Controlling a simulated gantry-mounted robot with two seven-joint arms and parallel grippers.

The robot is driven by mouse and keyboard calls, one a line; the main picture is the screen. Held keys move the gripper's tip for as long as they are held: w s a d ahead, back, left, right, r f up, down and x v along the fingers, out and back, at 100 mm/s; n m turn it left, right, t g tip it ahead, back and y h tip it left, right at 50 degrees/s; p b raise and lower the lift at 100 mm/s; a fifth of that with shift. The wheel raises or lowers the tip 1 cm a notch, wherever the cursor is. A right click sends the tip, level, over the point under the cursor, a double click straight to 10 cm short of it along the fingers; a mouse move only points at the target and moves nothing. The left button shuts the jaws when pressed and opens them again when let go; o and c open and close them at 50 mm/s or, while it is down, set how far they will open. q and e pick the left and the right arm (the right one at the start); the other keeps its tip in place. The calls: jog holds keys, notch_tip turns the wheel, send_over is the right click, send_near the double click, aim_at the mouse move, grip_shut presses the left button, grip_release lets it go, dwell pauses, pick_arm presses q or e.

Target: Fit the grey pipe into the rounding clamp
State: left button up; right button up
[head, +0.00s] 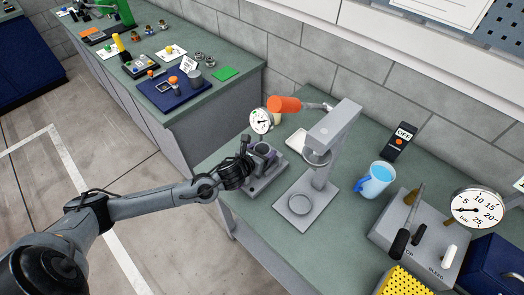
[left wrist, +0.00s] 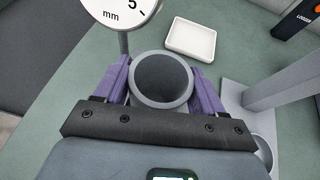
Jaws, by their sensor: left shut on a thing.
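The grey pipe (head: 263,149) stands upright, seen from above in the left wrist view as a light grey ring (left wrist: 162,103) around a dark inside. My left gripper (left wrist: 162,82) is shut on it, with a purple finger on each side. In the head view the gripper (head: 250,161) reaches in from the left. Directly below is a grey block (head: 268,184) with a dial gauge (head: 260,121) beside it, which looks like the rounding clamp. The pipe's lower end is hidden, so I cannot tell whether it is in the clamp. My right gripper is not in view.
A grey press-like stand (head: 333,130) rises just right of the clamp. A white tray (head: 297,140) lies behind, with an orange-headed tool (head: 284,104) near it. A blue mug (head: 376,179) and a gauge box (head: 420,235) stand further right. The bench's front-left edge is close.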

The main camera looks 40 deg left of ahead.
pick_arm(q)
jog(key=shift+f, duration=0.1)
jog(key=o, duration=1.1)
